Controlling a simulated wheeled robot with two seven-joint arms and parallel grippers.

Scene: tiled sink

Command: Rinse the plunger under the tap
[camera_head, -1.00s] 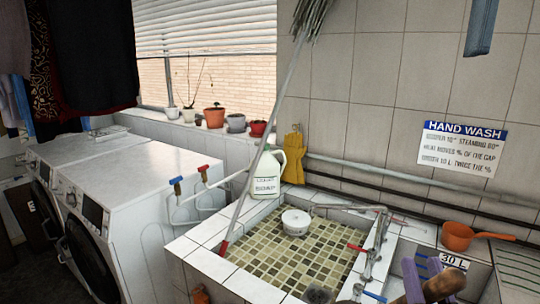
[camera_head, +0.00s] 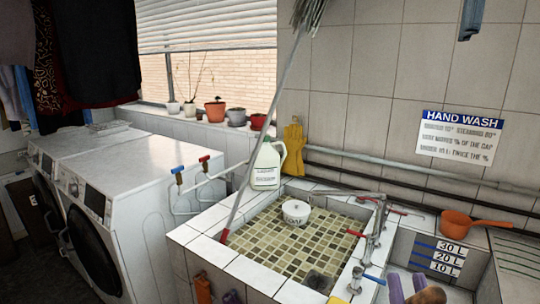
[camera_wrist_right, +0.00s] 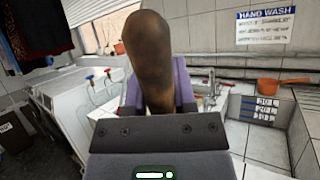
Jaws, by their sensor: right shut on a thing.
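My right gripper (camera_head: 408,286), with purple fingers, is at the bottom right edge of the head view, beside the sink. It is shut on a worn brown rounded handle (camera_head: 430,296), which I take to be the plunger's; it fills the middle of the right wrist view (camera_wrist_right: 152,62). The plunger's cup is not visible. The metal tap (camera_head: 372,232) stands on the sink's right side, its spout reaching left over the basin, with red and blue levers.
An orange scoop (camera_head: 458,225) lies at right. White washing machines (camera_head: 140,175) stand at left.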

